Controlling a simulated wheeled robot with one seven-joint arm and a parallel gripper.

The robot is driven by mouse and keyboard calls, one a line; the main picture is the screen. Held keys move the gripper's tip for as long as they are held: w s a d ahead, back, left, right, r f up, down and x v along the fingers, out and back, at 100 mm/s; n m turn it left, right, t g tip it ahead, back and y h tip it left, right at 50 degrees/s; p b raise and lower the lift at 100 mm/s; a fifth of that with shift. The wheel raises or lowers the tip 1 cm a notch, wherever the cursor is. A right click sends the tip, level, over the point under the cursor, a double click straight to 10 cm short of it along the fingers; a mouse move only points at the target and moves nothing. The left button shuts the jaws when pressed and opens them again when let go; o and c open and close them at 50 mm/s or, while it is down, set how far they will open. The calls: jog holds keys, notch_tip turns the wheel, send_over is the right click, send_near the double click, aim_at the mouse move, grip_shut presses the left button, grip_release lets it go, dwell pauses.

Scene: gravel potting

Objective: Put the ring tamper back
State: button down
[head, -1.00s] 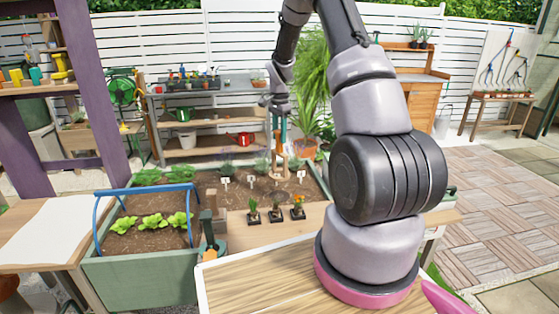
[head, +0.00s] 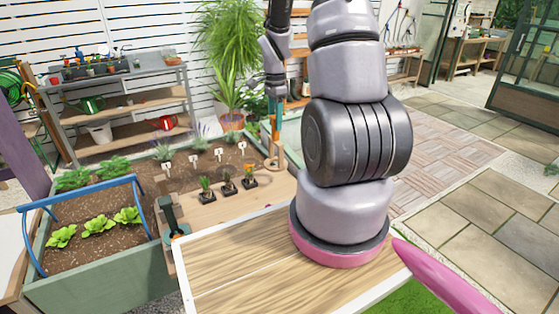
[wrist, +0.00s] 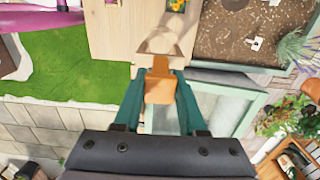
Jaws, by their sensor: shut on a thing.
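My gripper (head: 272,108) is shut on the wooden ring tamper (head: 272,150), which hangs below the fingers at the right edge of the soil bed (head: 205,160). In the wrist view, the teal fingers of my gripper (wrist: 160,92) close on the tamper's orange-brown handle (wrist: 160,88). Its paler lower end (wrist: 160,44) points away from the wrist, over or near the wooden bench edge. I cannot tell whether the tamper touches anything below.
Several small potted plants (head: 228,186) stand on the wooden bench (head: 200,212). A dark-handled tool (head: 170,212) stands beside the green planter (head: 100,287) with its blue handle. Shelving (head: 130,115) stands behind. Paving (head: 470,210) on the right is clear.

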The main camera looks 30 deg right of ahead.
aim_at(275, 140)
notch_tip(275, 140, down, 7)
jog(key=shift+f, duration=0.3)
jog(key=shift+c, duration=2.4)
grip_release()
notch_tip(275, 140, up, 13)
jog(key=shift+f, duration=0.15)
jog(key=s+a+r+n+t, duration=0.2)
jog(key=s+a+r+n, duration=0.2)
jog(key=s+r, duration=0.2)
jog(key=s+a+r+n+t+y, duration=0.1)
jog(key=s+a+r+n, duration=0.4)
jog(key=r, duration=0.6)
jog(key=s+a+r+n+t+y, duration=0.1)
jog(key=s+a+r+n+t, duration=0.3)
jog(key=s+r, duration=0.4)
jog(key=shift+s+a+r+n, duration=0.2)
jog(key=shift+s+r+n, duration=0.1)
jog(key=shift+r, duration=0.15)
